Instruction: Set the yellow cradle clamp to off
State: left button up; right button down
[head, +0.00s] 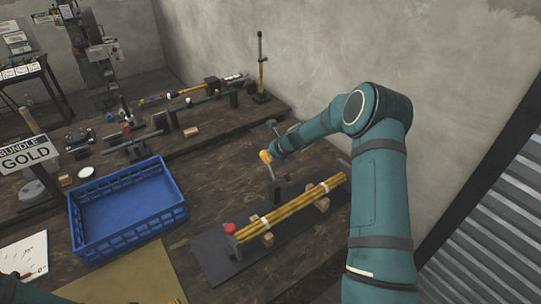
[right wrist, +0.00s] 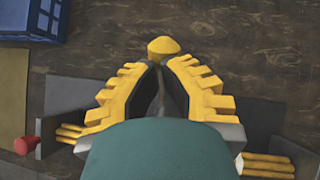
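A bundle of yellow rods (head: 292,208) lies tilted across wooden blocks on a dark mat, with a red knob (head: 230,228) at its left end. The red knob also shows in the right wrist view (right wrist: 23,146). A yellow knob (right wrist: 163,47) sits just beyond the fingertips of my right gripper (right wrist: 160,66). In the head view that gripper (head: 268,156) is above the far side of the bundle, by a thin dark post. Its fingertips are close together. Whether they touch the lever under the knob is hidden.
A blue crate (head: 75,215) stands left of the dark mat (head: 208,262). Presses and rods occupy the back of the bench. A wall lies close behind my right arm.

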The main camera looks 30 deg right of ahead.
jog(key=shift+w+f, duration=0.15)
jog(key=shift+w, duration=0.35)
jog(key=shift+w+a+f, duration=0.1)
jog(key=shift+w+f, duration=0.15)
jog(key=shift+w, duration=0.15)
jog(key=shift+s+r, duration=0.3)
jog(key=shift+r, duration=0.05)
jog(key=shift+s+d+r+p, duration=0.15)
jog(key=shift+d+r+p, duration=0.05)
jog(key=shift+r+p, duration=0.15)
pick_arm(q)
jog(key=r+p, duration=0.1)
jog(key=r, duration=0.1)
jog(key=shift+a+r+p, duration=0.2)
jog(key=shift+r+p, duration=0.15)
pick_arm(e)
jog(key=w+r+v, duration=0.1)
jog(key=v, duration=1.1)
jog(key=shift+w+r, duration=0.2)
jog(key=shift+r, duration=0.05)
pick_arm(q)
jog(key=shift+s, duration=0.15)
